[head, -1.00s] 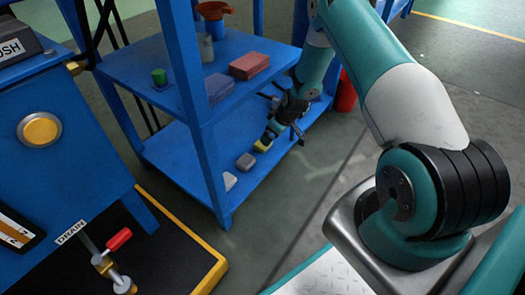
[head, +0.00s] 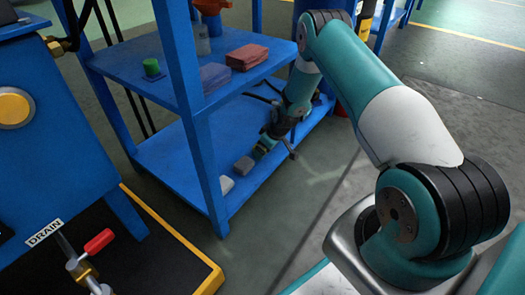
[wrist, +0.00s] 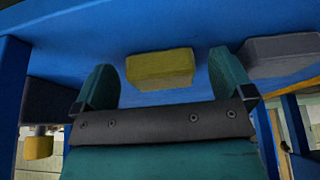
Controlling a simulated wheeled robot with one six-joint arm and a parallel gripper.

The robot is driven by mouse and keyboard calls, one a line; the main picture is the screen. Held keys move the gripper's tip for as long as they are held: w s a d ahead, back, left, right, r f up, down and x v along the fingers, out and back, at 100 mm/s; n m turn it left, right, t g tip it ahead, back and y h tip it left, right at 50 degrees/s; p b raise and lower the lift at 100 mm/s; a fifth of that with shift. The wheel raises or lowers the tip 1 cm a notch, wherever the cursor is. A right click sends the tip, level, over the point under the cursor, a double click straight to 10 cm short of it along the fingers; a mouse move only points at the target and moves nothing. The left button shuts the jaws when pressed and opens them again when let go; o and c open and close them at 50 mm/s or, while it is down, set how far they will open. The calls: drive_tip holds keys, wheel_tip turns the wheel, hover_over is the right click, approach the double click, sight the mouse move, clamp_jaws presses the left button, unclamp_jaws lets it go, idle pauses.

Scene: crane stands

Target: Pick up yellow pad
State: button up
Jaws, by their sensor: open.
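The yellow pad (wrist: 160,66) lies on the blue lower shelf (wrist: 80,45) in the wrist view, between and just beyond my two fingertips. My gripper (wrist: 162,74) is open, with a finger on each side of the pad and a visible gap on both sides. In the head view my gripper (head: 264,146) reaches down to the lower shelf, beyond a grey block. The pad cannot be made out there; my gripper seems to hide it.
A grey block (head: 244,165) and a pale wedge (head: 226,185) sit nearby on the lower shelf. The upper shelf (head: 130,72) holds a red block (head: 247,57), a blue-grey block (head: 214,77) and a green cylinder (head: 151,68). A blue post (head: 203,160) stands at the near corner.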

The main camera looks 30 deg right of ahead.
drive_tip(key=c, duration=1.1)
drive_tip(key=shift+r, duration=0.1)
drive_tip(key=shift+r+p, duration=0.85)
wheel_tip(320, 180, up, 2)
drive_tip(key=shift+r+p, duration=0.1)
drive_tip(key=shift+p, duration=0.9)
drive_tip(key=shift+s+d+f+p, duration=0.1)
drive_tip(key=shift+s+d+p, duration=1.1)
drive_tip(key=shift+s, duration=1.65)
drive_tip(key=shift+s+d+f+p, duration=0.1)
drive_tip(key=shift+s+d+p, duration=1.1)
drive_tip(key=shift+s, duration=1.7)
drive_tip(key=shift+s+d+f+p, duration=0.1)
drive_tip(key=shift+s+d+p, duration=0.55)
drive_tip(key=shift+s+p, duration=1.65)
